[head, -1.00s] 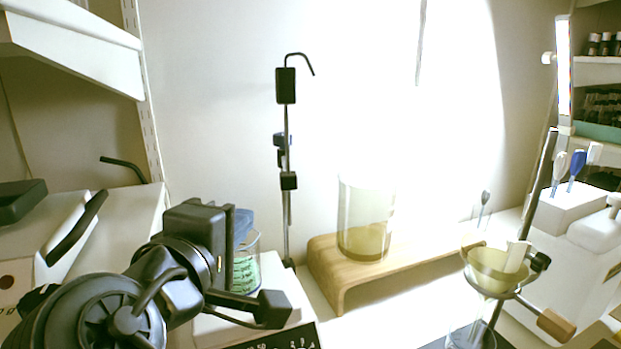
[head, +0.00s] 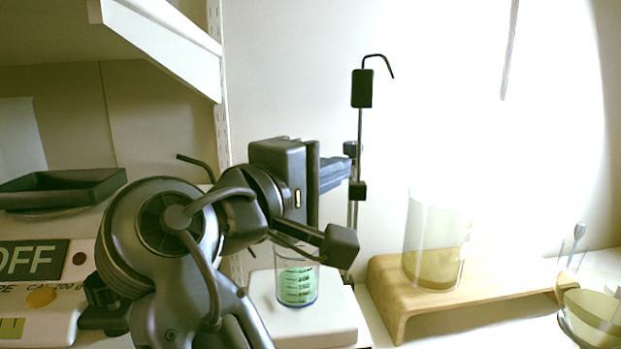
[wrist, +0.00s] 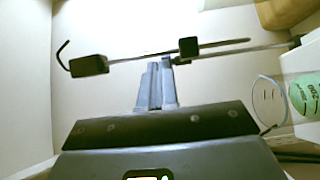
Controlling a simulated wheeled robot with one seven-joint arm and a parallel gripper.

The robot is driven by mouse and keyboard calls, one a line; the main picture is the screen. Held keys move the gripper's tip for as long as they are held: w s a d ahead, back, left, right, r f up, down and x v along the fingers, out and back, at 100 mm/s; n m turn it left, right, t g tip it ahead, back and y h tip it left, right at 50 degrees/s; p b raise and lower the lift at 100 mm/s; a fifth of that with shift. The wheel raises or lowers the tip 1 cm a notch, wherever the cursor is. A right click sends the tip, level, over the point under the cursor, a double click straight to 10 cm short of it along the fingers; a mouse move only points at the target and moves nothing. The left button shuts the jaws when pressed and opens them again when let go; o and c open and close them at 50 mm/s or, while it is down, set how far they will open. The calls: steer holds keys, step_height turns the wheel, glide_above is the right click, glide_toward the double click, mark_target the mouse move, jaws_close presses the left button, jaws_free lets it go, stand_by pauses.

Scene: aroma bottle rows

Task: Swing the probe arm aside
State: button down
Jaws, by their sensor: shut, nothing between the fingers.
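The probe stand (head: 359,130) is a thin upright metal rod behind the beaker. Near its top is a black block (head: 362,88) with a bent hooked tube, and lower is a smaller black block (head: 358,190). I cannot tell which part is the probe arm. My gripper (head: 345,172) is shut and empty, its blue-grey fingers pointing right at the rod, by the lower block. In the wrist view the fingertips (wrist: 160,66) overlap the rod (wrist: 140,58), which lies sideways there, between the two blocks; contact is unclear. A beaker (head: 297,280) with green markings stands on a white plate below my gripper.
A wooden riser (head: 388,290) with a glass jar (head: 435,240) stands to the right. A glass funnel (head: 598,312) is at the right edge. A balance (head: 40,262) and dark tray (head: 65,188) are at left, under a white shelf (head: 165,45).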

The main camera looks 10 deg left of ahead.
steer(key=shift+w+d, duration=0.25)
steer(key=shift+w, duration=0.2)
steer(key=shift+d+n+y+p, duration=0.3)
steer(key=shift+d+y+p, duration=0.15)
steer(key=shift+p, duration=0.2)
steer(key=shift+d+t+y, duration=0.25)
steer(key=shift+t, duration=0.15)
steer(key=w+d+n+y+p, duration=0.3)
steer(key=d+y+p, duration=0.1)
steer(key=d+p, duration=0.2)
steer(key=w+d+n+t+y+p, duration=0.1)
steer(key=w+d+n+y+p, duration=0.2)
steer(key=d+y+p, duration=0.2)
steer(key=shift+d+t+p, duration=0.3)
steer(key=shift+d+p, duration=0.5)
steer(key=shift+p, duration=1.05)
